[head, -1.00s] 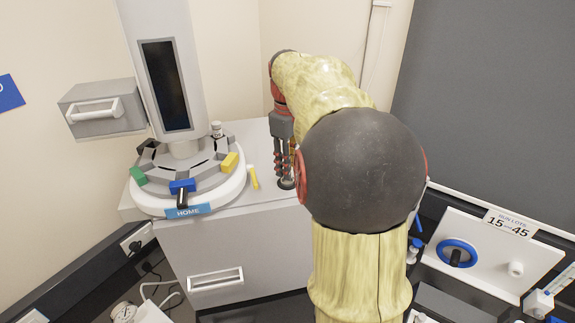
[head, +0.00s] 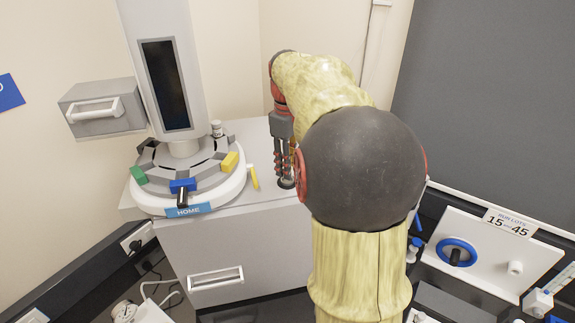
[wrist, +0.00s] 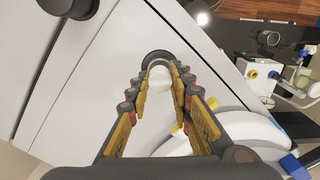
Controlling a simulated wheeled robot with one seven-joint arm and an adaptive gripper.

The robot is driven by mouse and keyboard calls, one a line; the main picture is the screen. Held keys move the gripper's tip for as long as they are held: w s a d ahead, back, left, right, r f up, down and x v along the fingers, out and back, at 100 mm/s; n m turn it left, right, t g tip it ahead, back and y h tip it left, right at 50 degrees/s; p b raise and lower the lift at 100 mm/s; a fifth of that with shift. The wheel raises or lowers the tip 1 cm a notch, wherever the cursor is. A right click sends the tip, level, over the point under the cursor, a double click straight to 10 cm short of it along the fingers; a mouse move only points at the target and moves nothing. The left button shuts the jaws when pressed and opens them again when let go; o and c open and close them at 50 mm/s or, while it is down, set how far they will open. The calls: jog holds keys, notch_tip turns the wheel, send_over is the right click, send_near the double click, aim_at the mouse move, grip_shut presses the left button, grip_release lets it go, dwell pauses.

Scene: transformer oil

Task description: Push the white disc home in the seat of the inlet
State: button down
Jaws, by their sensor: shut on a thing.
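The white disc (wrist: 160,77) shows in the wrist view between the fingertips of my gripper (wrist: 159,84). My gripper is shut on it. The dark ring of the inlet (wrist: 157,56) shows just beyond the fingertips, around the far side of the disc. I cannot tell how deep the disc sits in the seat. In the head view my gripper (head: 285,175) points down at the dark inlet (head: 287,184) on the cabinet top. The disc is hidden there by the fingers.
A round carousel (head: 190,180) with coloured blocks and a HOME label stands left of my gripper. A yellow-and-white lever (head: 253,176) lies between them. A panel with a blue ring (head: 457,252) stands at the right.

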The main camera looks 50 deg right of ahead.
jog(key=shift+f+b, duration=0.45)
jog(key=shift+f, duration=0.45)
jog(key=c, duration=1.6)
grip_release()
jog(key=shift+o, duration=0.5)
notch_tip(320, 180, up, 12)
